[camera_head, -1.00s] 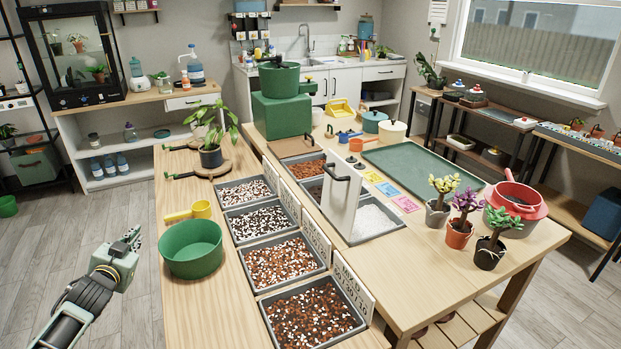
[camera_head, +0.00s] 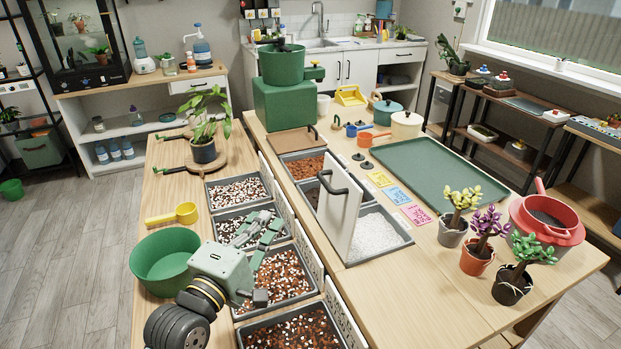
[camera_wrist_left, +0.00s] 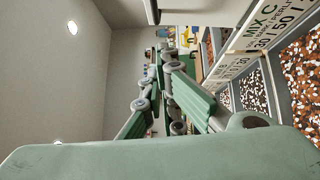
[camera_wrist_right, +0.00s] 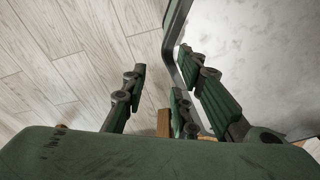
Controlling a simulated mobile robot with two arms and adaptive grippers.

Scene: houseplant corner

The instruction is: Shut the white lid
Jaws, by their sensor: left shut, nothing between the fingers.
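The white lid (camera_head: 342,214) stands upright, open, on the bin row at the table's middle, with a black handle (camera_head: 332,183) on its left-facing side. A bin of white granules (camera_head: 375,233) lies uncovered to its right. My left gripper (camera_head: 262,224) is shut and empty, above the soil-mix bins to the left of the lid and apart from it. Its fingers (camera_wrist_left: 165,60) also meet in the left wrist view. My right gripper (camera_wrist_right: 160,65) shows only in the right wrist view, with its fingers apart and nothing between them.
Low white label boards (camera_head: 310,258) stand between the soil bins and the lid. A green tub (camera_head: 165,258) and a yellow scoop (camera_head: 175,214) are at left. Potted plants (camera_head: 480,240) stand at right. A green tray (camera_head: 440,172) lies behind.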

